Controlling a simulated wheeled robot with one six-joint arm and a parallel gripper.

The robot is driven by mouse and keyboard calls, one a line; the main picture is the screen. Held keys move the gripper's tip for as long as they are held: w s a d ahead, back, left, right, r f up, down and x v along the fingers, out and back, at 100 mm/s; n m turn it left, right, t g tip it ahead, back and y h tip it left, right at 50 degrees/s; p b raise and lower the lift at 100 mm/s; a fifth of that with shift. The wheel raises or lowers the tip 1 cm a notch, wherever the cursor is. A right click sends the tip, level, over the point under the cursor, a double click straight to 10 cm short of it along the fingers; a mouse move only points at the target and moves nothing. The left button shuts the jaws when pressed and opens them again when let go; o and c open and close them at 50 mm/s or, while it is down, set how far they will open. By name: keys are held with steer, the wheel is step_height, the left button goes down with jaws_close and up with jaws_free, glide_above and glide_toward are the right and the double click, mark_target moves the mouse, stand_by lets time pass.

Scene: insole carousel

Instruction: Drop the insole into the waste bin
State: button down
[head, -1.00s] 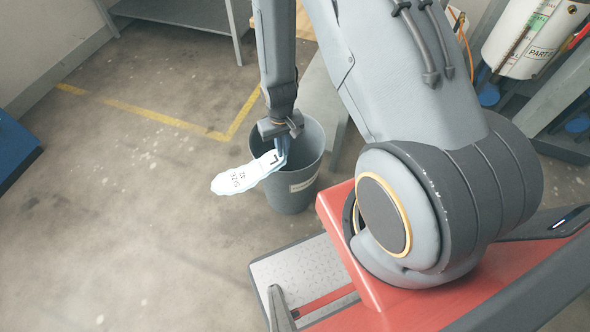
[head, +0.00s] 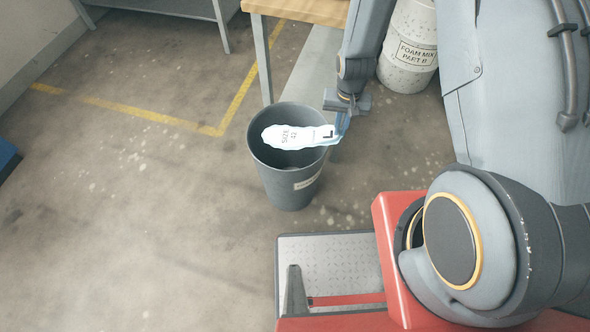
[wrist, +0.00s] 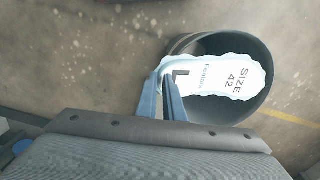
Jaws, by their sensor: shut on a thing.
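The white insole (head: 293,137) is marked "SIZE 42" and "L". My gripper (head: 339,127) is shut on its "L" end, at the right of the bin's mouth. The insole extends to the left from the fingers, over the opening of the dark grey waste bin (head: 287,185). In the wrist view the blue fingers (wrist: 163,97) grip the insole (wrist: 220,76) near the "L", and most of it overlaps the bin's opening (wrist: 262,100). How high it is above the rim is hard to tell.
A wooden-topped table (head: 300,10) with grey legs stands behind the bin. A white drum labelled "FOAM MIX PART B" (head: 408,45) stands at the back right. Open concrete floor with a yellow line (head: 150,115) lies to the left.

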mark_target(324, 128)
steer(key=w+a+m+b, duration=0.1)
steer(key=w+a+f+b, duration=0.1)
steer(key=b, duration=0.1)
steer(key=w+a+m+b, duration=0.1)
steer(key=shift+f+m+b, duration=0.25)
steer(key=shift+m+b, duration=0.05)
steer(key=shift+b, duration=0.1)
steer(key=shift+w+a+m+b, duration=0.45)
steer(key=shift+a+m+b, duration=0.3)
steer(key=shift+b, duration=0.35)
steer(key=shift+f+b, duration=2.4)
steer(key=shift+f, duration=0.5)
steer(key=c, duration=1.8)
jaws_free()
steer(key=shift+r, duration=3.95)
steer(key=shift+r, duration=0.1)
